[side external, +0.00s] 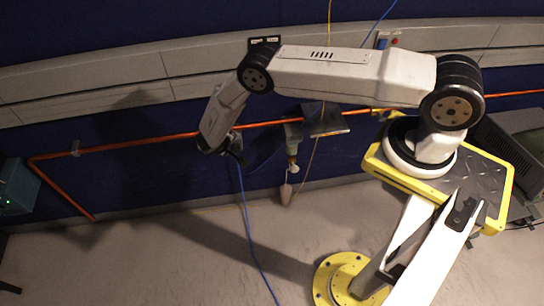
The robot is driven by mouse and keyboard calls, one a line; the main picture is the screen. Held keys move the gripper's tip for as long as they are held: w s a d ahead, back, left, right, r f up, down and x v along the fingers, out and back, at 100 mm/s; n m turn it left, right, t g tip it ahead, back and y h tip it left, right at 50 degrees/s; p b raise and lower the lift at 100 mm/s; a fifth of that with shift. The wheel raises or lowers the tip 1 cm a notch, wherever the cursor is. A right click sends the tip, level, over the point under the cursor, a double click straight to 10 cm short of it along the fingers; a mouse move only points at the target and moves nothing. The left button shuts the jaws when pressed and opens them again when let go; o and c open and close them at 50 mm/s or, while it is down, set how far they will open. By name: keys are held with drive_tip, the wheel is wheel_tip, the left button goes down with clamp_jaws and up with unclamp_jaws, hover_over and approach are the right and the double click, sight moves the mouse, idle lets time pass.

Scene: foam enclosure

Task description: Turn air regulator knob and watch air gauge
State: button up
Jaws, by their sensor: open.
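My gripper (236,151) is a small dark shape at the end of my white arm, left of the middle of the side external view. It is open, and nothing shows between its fingers. A small greenish fitting with a pale lower part (292,150) hangs from the orange pipe on the blue wall, to the right of my gripper and apart from it in the picture. It looks like the air regulator, but its knob and the gauge face are too small to make out.
An orange pipe (190,135) runs along the blue wall. A dark plate (326,121) juts out beside the fitting. A blue cable (246,215) hangs from near my gripper to the floor. A teal box (18,187) stands at far left. The grey floor (130,260) at lower left is mostly clear.

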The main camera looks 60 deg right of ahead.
sight(235, 151)
drive_tip(key=s+n+t, duration=0.1)
drive_tip(key=n, duration=0.8)
drive_tip(key=s+a+n+t, duration=0.1)
drive_tip(key=n+t, duration=0.1)
drive_tip(key=n, duration=0.7)
drive_tip(key=s+f+n+t+y, duration=0.1)
drive_tip(key=n, duration=0.8)
drive_tip(key=shift+s+a+f+t, duration=0.1)
drive_tip(key=shift+a+t, duration=0.2)
drive_tip(key=shift+f, duration=0.1)
drive_tip(key=shift+x, duration=3.8)
clamp_jaws()
